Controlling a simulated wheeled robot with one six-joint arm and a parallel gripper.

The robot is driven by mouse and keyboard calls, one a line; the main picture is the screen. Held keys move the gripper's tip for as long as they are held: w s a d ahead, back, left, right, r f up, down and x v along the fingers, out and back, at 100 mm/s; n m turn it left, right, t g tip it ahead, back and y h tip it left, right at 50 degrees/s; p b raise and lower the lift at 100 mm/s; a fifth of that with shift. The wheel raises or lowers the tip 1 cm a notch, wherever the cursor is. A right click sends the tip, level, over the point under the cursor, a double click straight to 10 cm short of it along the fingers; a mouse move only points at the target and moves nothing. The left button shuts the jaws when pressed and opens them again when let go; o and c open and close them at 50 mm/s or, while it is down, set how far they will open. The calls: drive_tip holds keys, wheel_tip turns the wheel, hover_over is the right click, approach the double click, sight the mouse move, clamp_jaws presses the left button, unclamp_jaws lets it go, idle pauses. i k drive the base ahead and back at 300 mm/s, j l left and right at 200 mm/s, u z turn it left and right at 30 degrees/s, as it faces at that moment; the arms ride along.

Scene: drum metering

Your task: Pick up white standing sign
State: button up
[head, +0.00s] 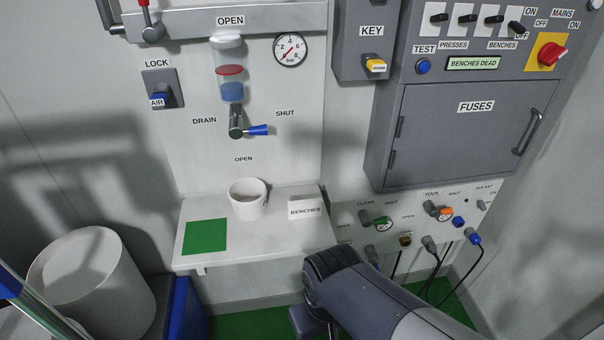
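The white standing sign (306,208) reads "BENCHES" and stands upright on the right part of a small white shelf (265,247). It is to the right of a white cup (248,199), with a gap between them. My arm reaches in from the bottom right, and its wrist is below and in front of the shelf's right end. The gripper fingers do not show; they are hidden or out of the picture, so I cannot see whether they hold anything. The sign stands apart from my arm.
A green square (205,237) lies on the shelf's left part. A drain valve with a blue handle (258,130) is above the cup. A grey fuse cabinet (461,130) juts out at the upper right. Valves and cables are right of the shelf. A white drum (92,284) stands lower left.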

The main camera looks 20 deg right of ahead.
sight(311, 206)
drive_tip(key=i+l+z, duration=0.1)
drive_tip(key=l+z, duration=0.3)
drive_tip(key=i+l+z, duration=0.1)
drive_tip(key=l+z, duration=0.3)
